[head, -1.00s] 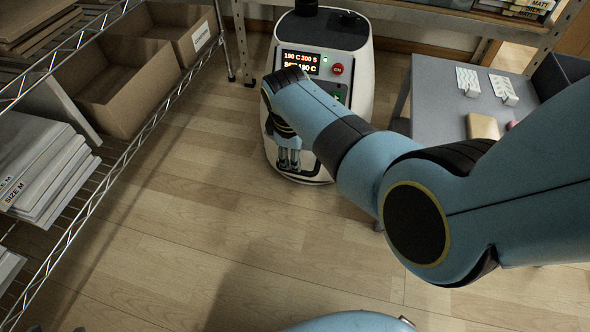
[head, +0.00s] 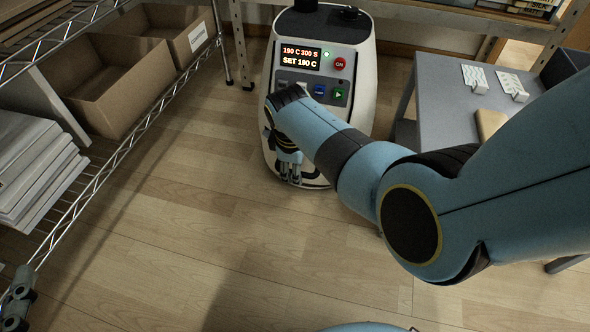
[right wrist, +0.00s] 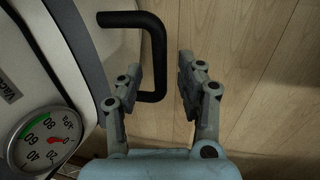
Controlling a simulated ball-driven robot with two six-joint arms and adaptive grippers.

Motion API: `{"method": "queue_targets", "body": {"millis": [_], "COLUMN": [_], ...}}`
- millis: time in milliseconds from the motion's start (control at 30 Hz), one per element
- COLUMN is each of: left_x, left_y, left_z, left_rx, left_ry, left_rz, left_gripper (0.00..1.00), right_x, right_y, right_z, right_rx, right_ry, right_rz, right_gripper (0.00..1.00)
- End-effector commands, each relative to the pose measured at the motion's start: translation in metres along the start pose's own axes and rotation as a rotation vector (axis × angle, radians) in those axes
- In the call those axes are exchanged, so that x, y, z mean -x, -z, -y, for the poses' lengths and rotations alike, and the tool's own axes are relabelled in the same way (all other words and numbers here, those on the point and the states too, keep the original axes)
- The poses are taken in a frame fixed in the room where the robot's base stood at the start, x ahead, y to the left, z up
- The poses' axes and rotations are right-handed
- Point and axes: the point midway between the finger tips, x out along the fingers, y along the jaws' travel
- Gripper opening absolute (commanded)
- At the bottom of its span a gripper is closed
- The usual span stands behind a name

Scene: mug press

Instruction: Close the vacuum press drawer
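The vacuum press (head: 362,118) is a white and dark machine with a lit display, at the top middle of the head view. In the right wrist view its body (right wrist: 50,45) fills the left side, with a round gauge (right wrist: 45,140). A black bar handle (right wrist: 154,50) sticks out from it. My right gripper (right wrist: 160,68) is open, its fingers on either side of the handle's long bar, with gaps visible. In the head view the right gripper (head: 289,178) is low at the press front. The drawer itself is not clearly visible. My left gripper (head: 18,297) is at the lower left corner.
A wire shelf (head: 130,155) with cardboard boxes (head: 115,90) and stacked white packs (head: 35,165) stands on the left. A grey table (head: 440,95) stands right of the press. The wooden floor (head: 190,230) in front is clear.

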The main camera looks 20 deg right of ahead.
Motion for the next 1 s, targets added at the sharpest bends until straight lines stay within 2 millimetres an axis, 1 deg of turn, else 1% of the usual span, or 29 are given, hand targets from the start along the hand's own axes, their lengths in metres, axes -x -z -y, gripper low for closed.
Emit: {"method": "queue_targets", "body": {"millis": [33, 133, 300, 600, 667, 900, 1000], "left_x": [-0.004, -0.010, -0.014, -0.015, -0.015, -0.014, -0.014], "left_y": [0.007, 0.021, 0.036, 0.039, 0.039, 0.039, 0.039], "left_z": [0.000, 0.001, 0.001, 0.001, 0.001, 0.001, 0.001], "left_rx": [-0.003, -0.009, -0.014, -0.015, -0.015, -0.015, -0.015], "left_ry": [0.000, -0.001, -0.001, -0.001, -0.001, -0.001, -0.001], "left_rz": [-0.031, -0.090, -0.145, -0.156, -0.156, -0.155, -0.155], "left_gripper": [0.40, 0.40, 0.40, 0.40, 0.40, 0.40, 0.40], "right_x": [-0.004, -0.006, -0.008, -0.008, -0.008, -0.008, -0.008], "right_y": [-0.001, 0.000, 0.000, 0.000, 0.000, 0.000, 0.000], "right_z": [0.001, 0.001, 0.000, 0.000, 0.000, 0.000, 0.000], "right_rx": [0.000, 0.000, 0.000, 0.000, 0.000, 0.000, 0.000], "right_ry": [0.001, 0.001, 0.000, 0.000, 0.000, 0.000, 0.000], "right_rz": [0.001, 0.001, 0.000, 0.000, 0.000, 0.000, 0.000], "right_gripper": [0.38, 0.38, 0.38, 0.38, 0.32, 0.00, 0.00]}}
